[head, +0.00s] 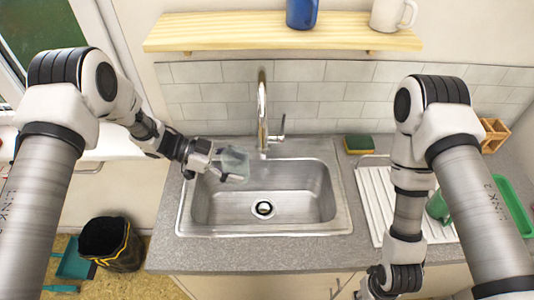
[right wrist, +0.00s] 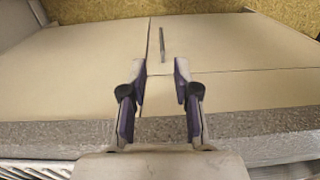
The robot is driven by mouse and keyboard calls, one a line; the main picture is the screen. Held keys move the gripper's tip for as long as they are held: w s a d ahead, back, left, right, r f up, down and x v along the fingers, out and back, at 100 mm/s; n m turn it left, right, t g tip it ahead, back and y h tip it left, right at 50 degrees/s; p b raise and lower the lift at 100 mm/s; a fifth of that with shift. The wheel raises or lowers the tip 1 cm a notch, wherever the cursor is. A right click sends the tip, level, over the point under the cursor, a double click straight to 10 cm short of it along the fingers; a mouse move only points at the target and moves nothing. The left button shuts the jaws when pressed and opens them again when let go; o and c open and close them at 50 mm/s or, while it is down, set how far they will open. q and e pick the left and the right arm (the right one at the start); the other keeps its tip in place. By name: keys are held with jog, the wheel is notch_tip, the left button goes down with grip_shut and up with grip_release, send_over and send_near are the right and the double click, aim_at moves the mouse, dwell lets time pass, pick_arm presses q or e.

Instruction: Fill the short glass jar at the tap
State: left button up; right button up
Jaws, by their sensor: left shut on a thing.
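The short glass jar (head: 235,162) is clear and shows in the head view over the left part of the sink, left of the faucet. My left gripper (head: 221,165) is shut on the jar. The jar looks tilted; whether it holds water cannot be told. The tap (head: 262,110) is a tall chrome faucet behind the sink, with a lever (head: 281,128) on its right side. No water stream is visible. My right gripper shows in the right wrist view (right wrist: 160,90), open and empty, in front of the counter's front edge.
The steel sink (head: 310,222) has a dark drain (head: 264,208). A sponge (head: 358,144) lies right of the tap. A white drainboard (head: 372,196) and a green mug (head: 438,207) are at the right. A wooden shelf (head: 230,36) holds a blue mug (head: 301,13) and a white mug (head: 392,14).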

jog(key=w+a+r+n+y, duration=0.1)
jog(key=a+r+n+y, duration=0.25)
jog(key=a+n, duration=0.2)
jog(key=w+a+r+n+y, duration=0.1)
jog(key=a+r+n+y, duration=0.3)
jog(key=a, duration=0.3)
jog(key=w+r+n+y, duration=0.1)
jog(key=w, duration=0.4)
jog(key=w+a+r+n+t+y, duration=0.1)
jog(key=w, duration=0.5)
jog(key=w+r+n+t+y, duration=0.1)
jog(key=w+y, duration=0.1)
jog(key=w, duration=0.4)
jog(key=shift+a+r+n, duration=0.15)
jog(key=shift+a+n, duration=0.1)
jog(key=shift+a, duration=0.15)
jog(key=w+d+r+m+t, duration=0.15)
jog(key=w+r, duration=0.25)
jog(key=w, duration=0.4)
jog(key=w+d+r+t, duration=0.2)
jog(key=w+r, duration=0.1)
jog(key=w, duration=0.5)
jog(key=w+d+r+t, duration=0.15)
jog(key=w+r, duration=0.25)
jog(key=w, duration=0.4)
send_over(283, 134)
jog(key=f, duration=0.4)
jog(key=shift+w+f, duration=0.25)
jog(key=shift+f, duration=0.1)
jog(key=shift+h, duration=0.25)
